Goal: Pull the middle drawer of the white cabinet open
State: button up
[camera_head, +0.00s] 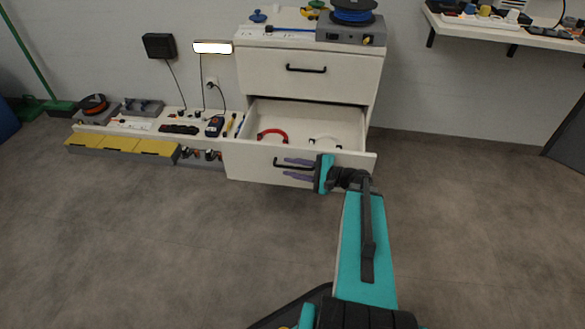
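The white cabinet (244,80) stands against the back wall. Its top drawer (262,68) is closed and has a black bar handle (306,69). The drawer below it, the middle drawer (245,163), is pulled well out, and its inside shows. My gripper (298,168) is at the front of this open drawer, coming from the right. Its two purple fingers lie above and below the drawer's black handle (279,163). I cannot tell whether they press on the bar. The cabinet's lowest part is hidden behind the open drawer.
A low shelf with tools and yellow-lidded bins (118,146) stands to the left. A wall shelf (500,31) hangs at upper right. The floor in front is clear.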

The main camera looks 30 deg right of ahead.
jog(key=shift+s+d, duration=0.1)
jog(key=p+v, duration=0.3)
jog(key=v, duration=1)
jog(key=shift+s, duration=0.2)
jog(key=shift+d+r, duration=0.1)
dwell(0.4)
